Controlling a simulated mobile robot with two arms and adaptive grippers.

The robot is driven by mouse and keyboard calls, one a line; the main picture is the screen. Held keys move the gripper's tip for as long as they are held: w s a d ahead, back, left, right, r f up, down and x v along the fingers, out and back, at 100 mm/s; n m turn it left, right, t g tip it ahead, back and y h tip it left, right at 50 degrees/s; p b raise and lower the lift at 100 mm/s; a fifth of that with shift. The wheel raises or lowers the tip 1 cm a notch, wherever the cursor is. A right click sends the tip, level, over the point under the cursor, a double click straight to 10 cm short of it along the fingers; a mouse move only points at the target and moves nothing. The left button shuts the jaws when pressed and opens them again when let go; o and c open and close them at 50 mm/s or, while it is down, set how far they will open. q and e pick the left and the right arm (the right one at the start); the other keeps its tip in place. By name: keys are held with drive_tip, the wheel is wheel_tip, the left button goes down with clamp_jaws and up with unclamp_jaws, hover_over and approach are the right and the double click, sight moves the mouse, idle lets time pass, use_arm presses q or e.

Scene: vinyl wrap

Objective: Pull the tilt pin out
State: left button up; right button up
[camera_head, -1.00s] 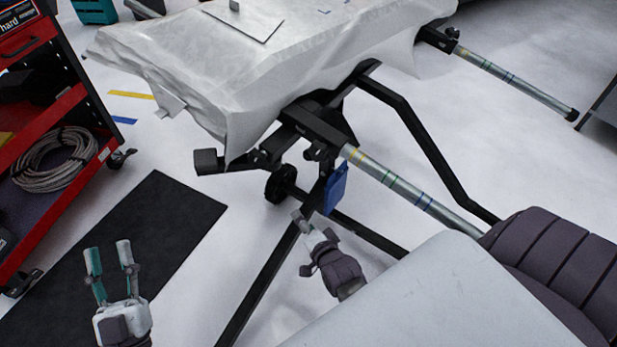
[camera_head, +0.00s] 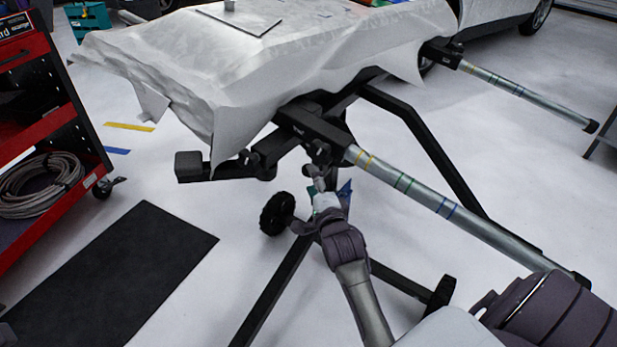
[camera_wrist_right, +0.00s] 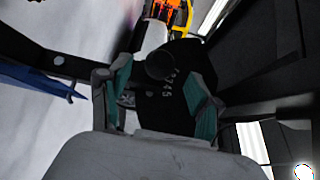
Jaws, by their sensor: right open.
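The tilt pin appears to be the small dark knob (camera_head: 320,151) below the stand's black bracket (camera_head: 312,122), under the draped panel. In the right wrist view a round dark knob end (camera_wrist_right: 160,64) shows between the fingertips, in front of a black plate (camera_wrist_right: 175,105) marked with white digits. My right gripper (camera_head: 317,180) is just below the knob in the head view. Its teal-padded fingers (camera_wrist_right: 157,88) are apart on either side of the knob; I cannot tell whether they touch it. The pin's shaft is hidden. My left gripper is not in view.
A white-draped panel (camera_head: 270,75) lies on the black stand. A steel tube with coloured bands (camera_head: 410,190) runs toward my right side. A red cart (camera_head: 60,120) and black mat (camera_head: 120,270) are at left.

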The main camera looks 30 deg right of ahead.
drive_tip(key=shift+b+x, duration=0.6)
drive_tip(key=shift+x, duration=1.6)
drive_tip(key=shift+a, duration=0.1)
clamp_jaws()
